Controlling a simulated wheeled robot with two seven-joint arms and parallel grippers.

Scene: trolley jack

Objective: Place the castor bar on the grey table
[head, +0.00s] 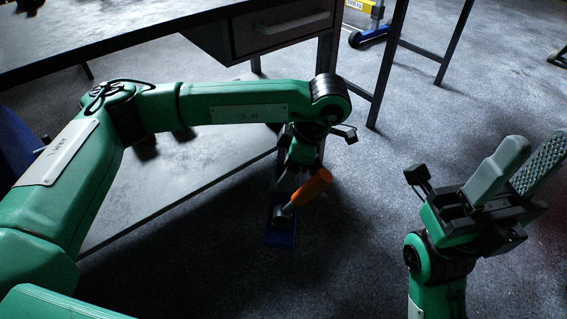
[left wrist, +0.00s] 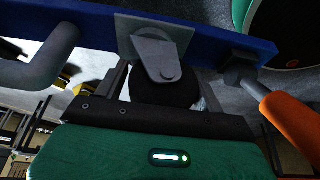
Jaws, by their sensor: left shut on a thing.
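The castor bar (head: 281,238) is a blue bar with an orange handle (head: 312,187) and a dark castor. It hangs below my left gripper (head: 289,180), which is shut on it, beside the table's lower shelf. In the left wrist view the blue bar (left wrist: 88,22) runs across the top, with a grey castor bracket, a black wheel and the orange handle at right. The exact grip point is hidden. The grey table (head: 160,22) stands at upper left, its top higher than the bar. My right gripper (head: 536,150) is open and empty at right.
The table has a drawer (head: 285,28), dark legs and a pale lower shelf (head: 165,190). Behind it stand a dark frame and a blue and yellow wheeled item (head: 369,36). The speckled floor (head: 375,190) between my grippers is clear.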

